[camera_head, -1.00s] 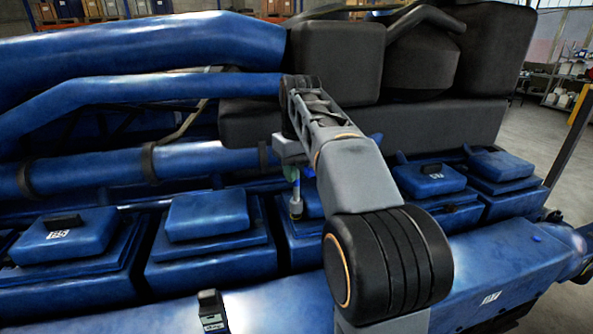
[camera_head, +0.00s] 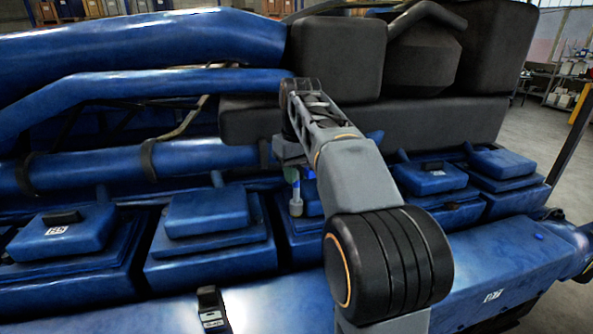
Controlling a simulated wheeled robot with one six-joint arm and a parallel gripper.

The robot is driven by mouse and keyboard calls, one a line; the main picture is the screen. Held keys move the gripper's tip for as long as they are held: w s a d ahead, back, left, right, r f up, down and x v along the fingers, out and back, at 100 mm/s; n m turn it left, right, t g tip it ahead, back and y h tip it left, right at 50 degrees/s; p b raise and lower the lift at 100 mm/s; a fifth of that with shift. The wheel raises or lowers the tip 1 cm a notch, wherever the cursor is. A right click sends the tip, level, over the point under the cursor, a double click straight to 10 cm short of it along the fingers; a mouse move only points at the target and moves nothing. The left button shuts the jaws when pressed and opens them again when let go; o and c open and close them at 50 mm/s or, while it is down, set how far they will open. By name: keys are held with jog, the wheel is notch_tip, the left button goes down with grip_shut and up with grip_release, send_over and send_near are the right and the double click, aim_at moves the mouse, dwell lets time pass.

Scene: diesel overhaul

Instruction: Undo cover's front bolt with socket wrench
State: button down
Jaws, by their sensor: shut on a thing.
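My gripper (camera_head: 291,170) hangs at the end of my arm, left of the picture's middle, and is partly hidden by the arm. The wrench points down, roughly upright, in front of a blue cover (camera_head: 312,206) that my arm largely hides. I cannot tell whether the wrench's lower end touches the cover or a bolt. The cover's front bolt cannot be made out.
Blue pipes (camera_head: 150,100) and dark blocks (camera_head: 335,60) rise behind. A small black device (camera_head: 211,308) is on the blue front ledge. Open floor shows at far right.

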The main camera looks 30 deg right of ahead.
jog(key=shift+r+n+p, duration=0.15)
jog(key=shift+n+p, duration=0.35)
jog(key=shift+n, duration=0.3)
jog(key=n, duration=0.3)
jog(key=shift+y, duration=0.3)
jog(key=n, duration=0.3)
jog(key=shift+n, duration=0.4)
jog(key=c, duration=1.6)
grip_release()
grip_shut()
